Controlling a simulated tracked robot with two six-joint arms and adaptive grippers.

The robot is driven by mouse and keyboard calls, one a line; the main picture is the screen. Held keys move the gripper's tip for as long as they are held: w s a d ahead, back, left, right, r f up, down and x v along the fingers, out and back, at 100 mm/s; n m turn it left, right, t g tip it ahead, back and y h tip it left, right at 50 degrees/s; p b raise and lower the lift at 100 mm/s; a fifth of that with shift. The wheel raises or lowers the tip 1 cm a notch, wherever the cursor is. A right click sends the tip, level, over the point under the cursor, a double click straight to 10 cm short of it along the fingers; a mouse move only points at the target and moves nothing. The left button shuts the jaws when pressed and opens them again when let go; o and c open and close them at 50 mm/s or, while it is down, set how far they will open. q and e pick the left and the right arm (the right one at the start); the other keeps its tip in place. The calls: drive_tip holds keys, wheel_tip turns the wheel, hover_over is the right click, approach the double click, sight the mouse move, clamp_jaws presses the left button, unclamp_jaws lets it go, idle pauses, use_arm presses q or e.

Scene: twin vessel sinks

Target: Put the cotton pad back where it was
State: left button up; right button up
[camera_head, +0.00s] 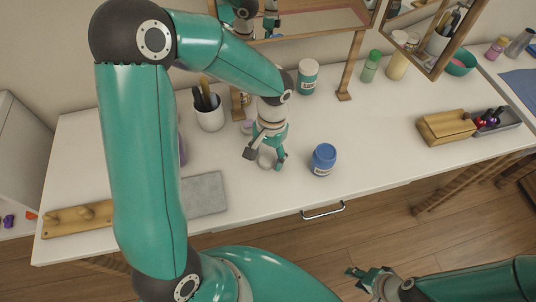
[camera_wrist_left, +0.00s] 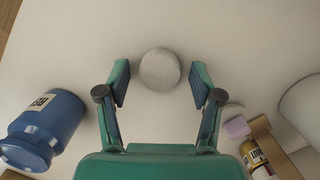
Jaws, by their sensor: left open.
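The cotton pad (camera_head: 266,160) is a small round pale disc on the white counter (camera_head: 385,150). In the left wrist view the cotton pad (camera_wrist_left: 160,69) lies between the two fingers, with a gap on each side. My left gripper (camera_head: 266,157) is open, pointing down around the pad, not shut on it. My right gripper (camera_head: 357,280) hangs empty in front of the counter, over the floor, and its fingers look apart.
A grey slab (camera_head: 206,194) lies left; a wooden box (camera_head: 447,128) sits right. Counter between is clear.

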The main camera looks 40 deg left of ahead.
use_arm(q)
drive_tip(key=shift+r, duration=0.1)
wheel_tip(320, 180, up, 12)
drive_tip(key=w, duration=0.2)
idle(0.3)
drive_tip(key=shift+a+f, duration=0.1)
drive_tip(key=shift+f, duration=0.1)
